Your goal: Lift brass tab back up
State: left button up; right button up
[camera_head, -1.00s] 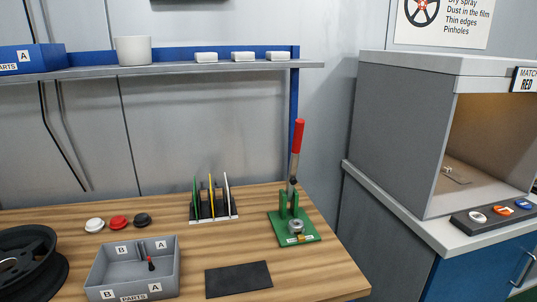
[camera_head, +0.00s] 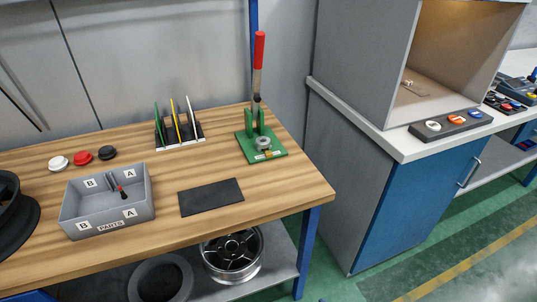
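A green press (camera_head: 265,157) with a tall red-handled lever (camera_head: 259,50) stands at the right end of the wooden bench. A round grey metal part (camera_head: 263,143) sits on its base. A small brass-coloured piece (camera_head: 268,153) shows at the front of the base, by a white label. It is too small to tell whether it is the tab, or whether it lies flat or stands up. Neither of my grippers is in view.
A grey parts tray (camera_head: 107,203), a dark mat (camera_head: 211,196), a rack of coloured cards (camera_head: 180,134) and several round caps (camera_head: 82,156) are on the wooden bench (camera_head: 230,222). A grey booth (camera_head: 366,55) with a button box (camera_head: 450,124) stands right. Wheels lie on the lower shelf.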

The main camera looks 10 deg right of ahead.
aim_at(268, 153)
jog(key=i+l+u, duration=0.15)
jog(key=u, duration=0.3)
jog(key=i+l+u, duration=0.15)
jog(key=u, duration=0.3)
